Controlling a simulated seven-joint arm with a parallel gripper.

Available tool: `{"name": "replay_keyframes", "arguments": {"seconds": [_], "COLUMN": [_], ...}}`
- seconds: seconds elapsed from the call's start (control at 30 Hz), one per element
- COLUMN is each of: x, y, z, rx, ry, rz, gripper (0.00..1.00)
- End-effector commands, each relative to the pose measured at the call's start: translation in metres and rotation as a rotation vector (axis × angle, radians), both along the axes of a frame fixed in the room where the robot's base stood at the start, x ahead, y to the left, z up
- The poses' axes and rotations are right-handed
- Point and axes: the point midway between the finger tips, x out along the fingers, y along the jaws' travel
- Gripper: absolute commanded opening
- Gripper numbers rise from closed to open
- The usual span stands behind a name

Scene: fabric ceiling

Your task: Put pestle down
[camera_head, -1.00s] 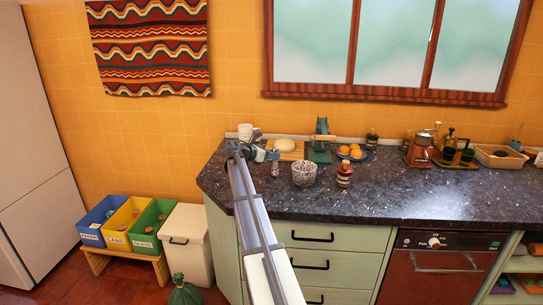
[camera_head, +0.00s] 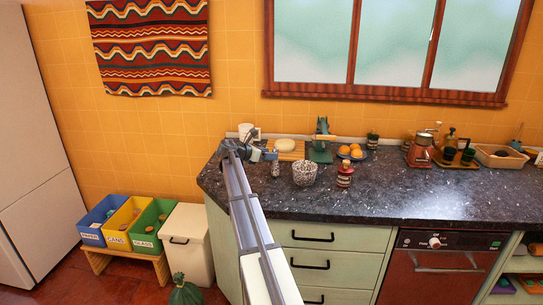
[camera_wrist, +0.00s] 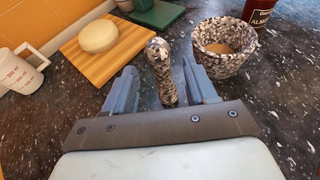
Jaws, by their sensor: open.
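The fingers are apart, with a gap on each side of the pestle. In the head view the pestle (camera_head: 275,169) shows just right of my gripper (camera_head: 262,154). The speckled mortar (camera_wrist: 224,66) stands to the right of the pestle, apart from it, with something brown inside. It also shows in the head view (camera_head: 305,175). The pestle's lower end is partly hidden by my gripper.
A wooden board (camera_wrist: 97,68) with a pale dough ball (camera_wrist: 98,36) lies behind left. A white measuring cup (camera_wrist: 20,71) stands at far left. A dark red bottle (camera_wrist: 258,12) is behind the mortar. The counter (camera_head: 400,191) is clear towards the front right.

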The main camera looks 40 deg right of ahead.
Motion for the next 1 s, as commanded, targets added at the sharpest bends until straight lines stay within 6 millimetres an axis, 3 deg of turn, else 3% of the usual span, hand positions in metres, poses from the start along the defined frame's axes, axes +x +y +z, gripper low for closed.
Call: {"name": "replay_keyframes", "arguments": {"seconds": [0.2,0.5,1.0], "x": [0.000,0.001,0.001], "y": [0.041,0.080,0.089], "z": [0.016,0.030,0.033], "rx": [-0.001,0.000,0.000], "ry": [-0.002,-0.001,-0.001], "rz": [0.002,0.001,0.000], "gripper": [0.56,0.56,0.56]}}
